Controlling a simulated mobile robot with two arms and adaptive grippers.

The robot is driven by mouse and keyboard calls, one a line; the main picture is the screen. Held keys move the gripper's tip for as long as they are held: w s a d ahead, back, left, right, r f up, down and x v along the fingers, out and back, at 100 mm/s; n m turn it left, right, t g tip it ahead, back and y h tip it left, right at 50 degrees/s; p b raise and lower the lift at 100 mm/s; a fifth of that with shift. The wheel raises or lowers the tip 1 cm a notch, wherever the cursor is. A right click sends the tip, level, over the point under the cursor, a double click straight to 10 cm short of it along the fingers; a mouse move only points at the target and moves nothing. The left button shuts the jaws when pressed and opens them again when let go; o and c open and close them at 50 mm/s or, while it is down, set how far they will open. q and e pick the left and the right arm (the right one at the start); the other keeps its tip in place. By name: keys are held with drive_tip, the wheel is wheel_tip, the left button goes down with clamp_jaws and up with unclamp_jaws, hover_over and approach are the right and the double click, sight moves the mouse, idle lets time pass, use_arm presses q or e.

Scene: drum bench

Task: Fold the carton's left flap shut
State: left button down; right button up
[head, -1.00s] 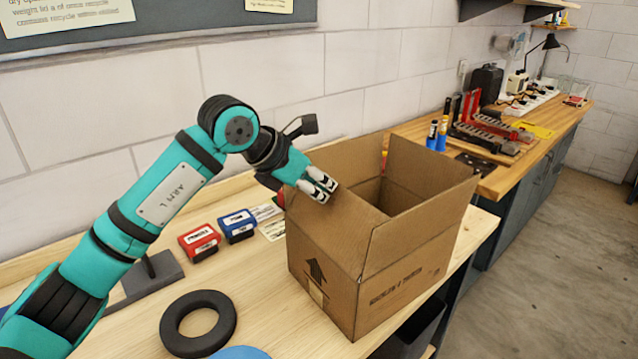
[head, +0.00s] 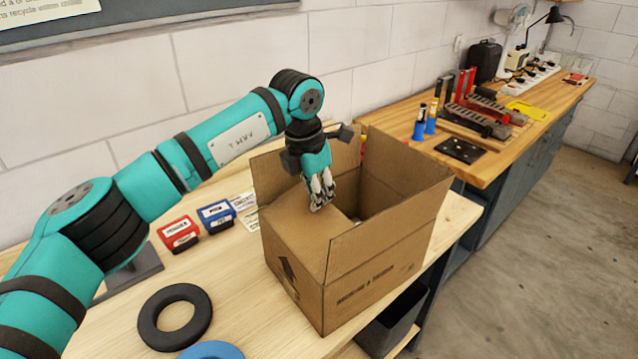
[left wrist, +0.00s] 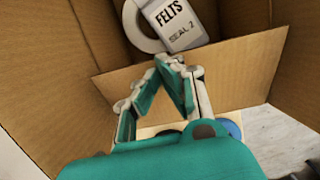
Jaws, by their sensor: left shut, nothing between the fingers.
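The brown cardboard carton (head: 375,285) stands on the wooden bench, its top partly open. Its left flap (head: 296,217) slants inward over the near-left part of the opening; the other visible flaps stand up. My left gripper (head: 321,206) is shut and empty, pointing down at the left flap's inner edge. I cannot tell whether it touches. In the left wrist view the shut fingertips (left wrist: 172,65) lie over the edge of a cardboard panel (left wrist: 225,75). A white package labelled "FELTS" (left wrist: 178,20) and a pale ring (left wrist: 140,30) show inside the carton. My right gripper is out of view.
A red box (head: 180,234) and a blue box (head: 216,216) sit left of the carton. A black ring (head: 175,317) and a blue ring (head: 212,351) lie in front. A second bench (head: 480,165) with tools stands behind right.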

use_arm(q)
drive_tip(key=shift+w+d+f+b, duration=0.15)
drive_tip(key=shift+f+b, duration=0.35)
drive_tip(key=shift+f, duration=0.3)
drive_tip(key=shift+d+f, duration=0.2)
drive_tip(key=shift+f, duration=0.15)
